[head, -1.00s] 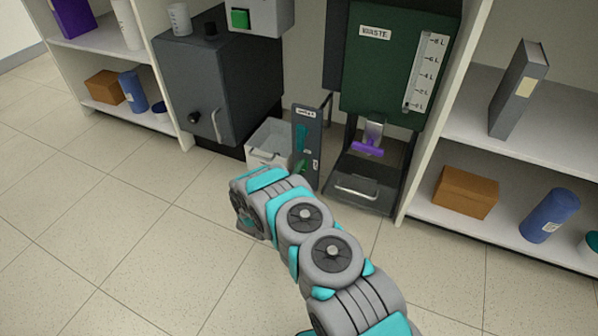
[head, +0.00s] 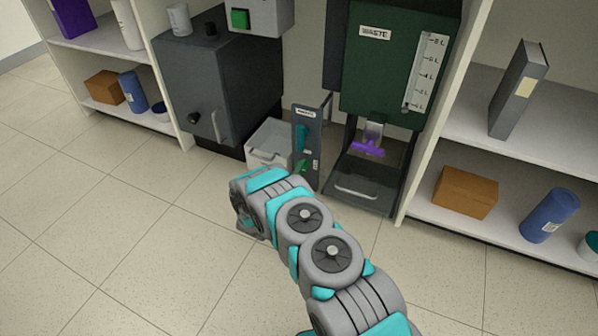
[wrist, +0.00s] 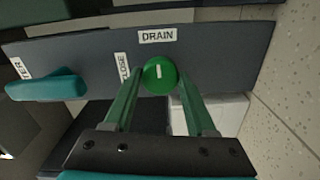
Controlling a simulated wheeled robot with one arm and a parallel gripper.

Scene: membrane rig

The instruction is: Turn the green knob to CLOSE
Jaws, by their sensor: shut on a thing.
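The round green knob (wrist: 160,73) sits on a dark grey panel (wrist: 225,62). The short white mark on the knob points toward the DRAIN label (wrist: 157,36) in the wrist view. The CLOSE label (wrist: 123,68) is to the left of the knob, turned sideways. My gripper (wrist: 159,77) has one green finger on each side of the knob and is shut on it. In the head view a small part of green (head: 301,167) shows low on the upright panel (head: 314,117), just past my arm. My arm hides the gripper there.
A teal handle (wrist: 48,86) sticks out of the same panel, left of the knob. In the head view a pale bin (head: 268,140) stands left of the panel. The green WASTE tank (head: 385,75) with a purple valve (head: 367,148) is to the right. The floor in front is clear.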

